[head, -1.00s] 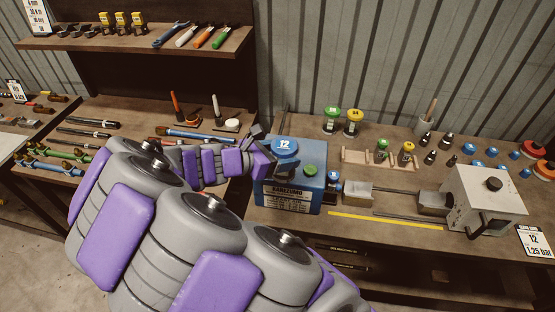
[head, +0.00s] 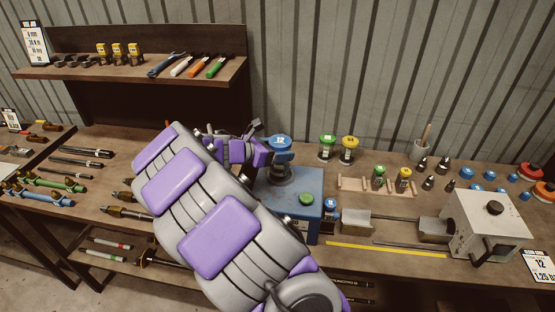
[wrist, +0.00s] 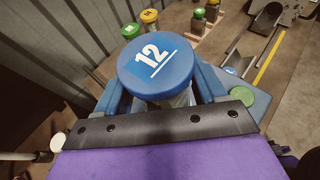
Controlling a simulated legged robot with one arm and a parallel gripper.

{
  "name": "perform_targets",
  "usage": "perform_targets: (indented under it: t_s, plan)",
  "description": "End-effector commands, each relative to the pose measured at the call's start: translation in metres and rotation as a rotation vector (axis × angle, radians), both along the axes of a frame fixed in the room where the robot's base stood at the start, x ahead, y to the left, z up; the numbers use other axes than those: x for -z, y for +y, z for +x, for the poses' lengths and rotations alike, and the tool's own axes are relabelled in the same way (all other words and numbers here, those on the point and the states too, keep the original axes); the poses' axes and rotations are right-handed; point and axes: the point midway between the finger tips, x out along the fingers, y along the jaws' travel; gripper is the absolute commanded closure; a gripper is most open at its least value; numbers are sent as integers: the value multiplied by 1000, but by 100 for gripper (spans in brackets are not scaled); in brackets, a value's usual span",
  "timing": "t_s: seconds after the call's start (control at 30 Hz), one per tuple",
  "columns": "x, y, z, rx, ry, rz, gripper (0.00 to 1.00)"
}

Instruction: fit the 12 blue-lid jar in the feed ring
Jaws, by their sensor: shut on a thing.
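The jar with the blue lid marked 12 (head: 280,141) is in my gripper (head: 282,157). In the wrist view its lid (wrist: 155,66) sits between the two blue fingers (wrist: 160,95), which are shut on the jar's body just under the lid. The jar looks roughly upright above the top of the blue machine (head: 300,183). A dark round part (head: 281,175), seemingly the feed ring, shows on the machine directly below the jar. Whether the jar's bottom touches it cannot be told. The glass body is mostly hidden by my fingers and the lid.
The machine has a green button (head: 306,199) on top. Green-lid (head: 327,147) and yellow-lid (head: 348,149) jars stand behind to the right. A wooden rack (head: 375,187), metal trough (head: 357,222) and white box (head: 485,223) lie further right.

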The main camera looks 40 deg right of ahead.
Motion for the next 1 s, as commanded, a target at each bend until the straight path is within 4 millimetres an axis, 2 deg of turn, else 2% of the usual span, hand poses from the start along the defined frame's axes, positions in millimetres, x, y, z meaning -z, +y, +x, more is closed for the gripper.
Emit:
perform_targets:
  t_s: [0.1, 0.33, 0.67, 0.7, 0.93, 1.0]
  plan:
    - [1, -6, 6, 1, -2, 1, 67]
    - [36, -5, 4, 2, 4, 0, 67]
    - [37, -5, 4, 1, 2, 0, 67]
    - [38, -5, 4, 1, 2, 1, 28]
    - [38, -4, 4, 1, 1, 1, 6]
    - [38, -4, 5, 1, 1, 1, 4]
